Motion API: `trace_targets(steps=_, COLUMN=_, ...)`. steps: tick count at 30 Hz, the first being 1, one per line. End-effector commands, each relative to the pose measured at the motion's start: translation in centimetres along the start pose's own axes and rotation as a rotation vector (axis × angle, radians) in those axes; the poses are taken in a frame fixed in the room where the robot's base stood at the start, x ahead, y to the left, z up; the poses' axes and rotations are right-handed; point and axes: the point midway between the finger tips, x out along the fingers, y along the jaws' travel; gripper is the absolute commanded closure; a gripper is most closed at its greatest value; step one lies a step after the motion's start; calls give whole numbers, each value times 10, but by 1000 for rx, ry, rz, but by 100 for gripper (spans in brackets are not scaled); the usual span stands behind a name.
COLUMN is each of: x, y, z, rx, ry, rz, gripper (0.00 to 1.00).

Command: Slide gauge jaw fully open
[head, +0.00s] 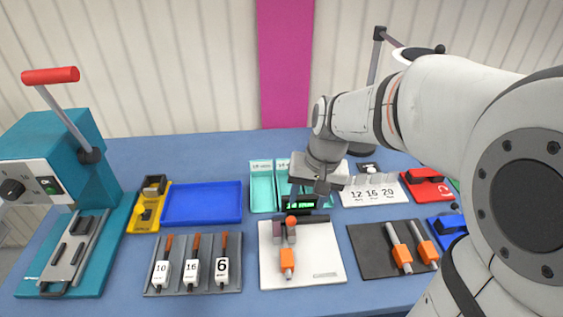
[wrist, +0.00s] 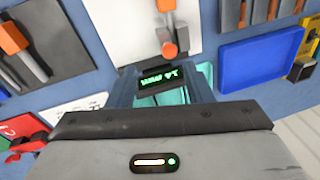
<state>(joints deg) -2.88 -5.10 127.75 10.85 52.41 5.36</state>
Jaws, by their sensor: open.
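The gauge stands at the back edge of a white plate (head: 318,262). Its green-lit display (head: 300,203) also shows in the wrist view (wrist: 159,78), where the digits are not clear to me. In front of the display are small dark grey jaw parts (head: 278,230) and an orange knob (head: 291,221), also seen in the wrist view (wrist: 169,49). A grey piece with an orange block (head: 287,258) lies on the plate in front of them. My gripper (head: 308,196) is open above the display, its fingers around it in the wrist view. I cannot tell whether they touch anything.
Teal trays (head: 262,186) and a blue tray (head: 203,203) lie left of my gripper. A grey rack with numbered tools (head: 193,278) is front left. A dark mat (head: 370,250) with orange-ended rods is right of the plate. A teal press (head: 62,150) stands far left.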

Motion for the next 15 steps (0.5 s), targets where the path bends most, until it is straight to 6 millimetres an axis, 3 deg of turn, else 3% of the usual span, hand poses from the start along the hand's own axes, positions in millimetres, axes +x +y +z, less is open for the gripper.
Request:
trace_targets(steps=1, x=13, y=-4, z=-8, rx=15, ry=-21, rz=-7, gripper=54)
trace_targets(steps=6, x=28, y=-12, z=-21, rx=45, ry=-51, rz=-24, gripper=54)
trace_targets(steps=11, x=41, y=-13, z=-22, rx=49, ry=-59, rz=-26, gripper=54)
trace_targets(steps=15, x=63, y=-14, z=-20, rx=49, ry=-60, rz=-25, gripper=54)
